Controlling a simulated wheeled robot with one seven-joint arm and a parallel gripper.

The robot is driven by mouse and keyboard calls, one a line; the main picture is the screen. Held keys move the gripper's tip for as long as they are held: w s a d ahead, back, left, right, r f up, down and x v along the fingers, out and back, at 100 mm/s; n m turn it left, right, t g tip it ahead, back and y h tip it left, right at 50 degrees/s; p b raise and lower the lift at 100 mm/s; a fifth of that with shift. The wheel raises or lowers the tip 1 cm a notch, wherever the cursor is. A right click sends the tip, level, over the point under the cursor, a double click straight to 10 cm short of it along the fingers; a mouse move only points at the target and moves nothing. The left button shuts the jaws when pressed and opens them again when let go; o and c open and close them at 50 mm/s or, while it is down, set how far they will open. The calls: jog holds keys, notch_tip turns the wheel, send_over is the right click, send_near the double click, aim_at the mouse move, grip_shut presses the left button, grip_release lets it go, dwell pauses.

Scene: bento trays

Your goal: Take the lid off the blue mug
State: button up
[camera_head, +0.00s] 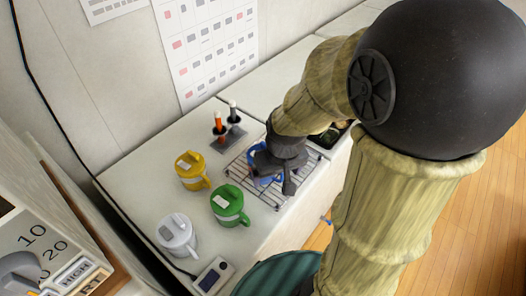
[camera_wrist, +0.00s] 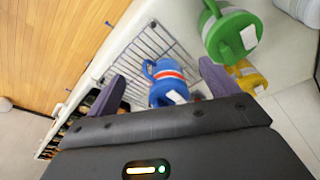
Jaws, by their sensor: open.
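The blue mug (camera_wrist: 163,72) has a red-and-white band and stands on the wire rack. Its blue lid (camera_wrist: 168,98) is on it, with a pale label. In the head view the blue mug (camera_head: 262,180) is mostly hidden behind my gripper. My gripper (camera_head: 276,182) is over the mug. In the wrist view my gripper (camera_wrist: 163,75) has its dark fingers apart, one on each side of the mug, with gaps visible. Nothing is held, and I cannot tell how far the fingertips are above the lid.
A green mug (camera_head: 229,207) stands close to the rack (camera_head: 236,170), with a yellow mug (camera_head: 191,172) and a white mug (camera_head: 177,238) farther left. A holder with pens (camera_head: 228,137) stands behind. A small device (camera_head: 212,275) sits near the counter's front. A dark tray (camera_head: 330,136) lies right of the rack.

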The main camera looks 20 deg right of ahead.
jog(key=shift+o, duration=1)
jog(key=w+r+n+g+p, duration=0.2)
jog(key=w+r+n+p, duration=0.4)
jog(key=w+r+p, duration=0.3)
jog(key=w+r, duration=0.3)
jog(key=r, duration=0.1)
jog(key=shift+w+a, duration=0.15)
jog(key=shift+w, duration=0.05)
jog(key=shift+f, duration=0.1)
jog(key=shift+f, duration=0.1)
jog(key=p, duration=0.3)
send_over(262, 146)
jog(key=s, duration=0.2)
jog(key=f, duration=1.2)
jog(key=shift+a, duration=0.2)
jog(key=shift+f, duration=0.1)
jog(key=shift+w+f+p, duration=0.15)
jog(key=shift+f+p, duration=0.55)
jog(key=shift+f, duration=0.3)
jog(key=shift+w+f+p, duration=0.1)
jog(key=shift+f+p, duration=0.55)
jog(key=shift+f, duration=0.3)
jog(key=shift+s+f, duration=0.1)
jog(key=shift+f, duration=0.45)
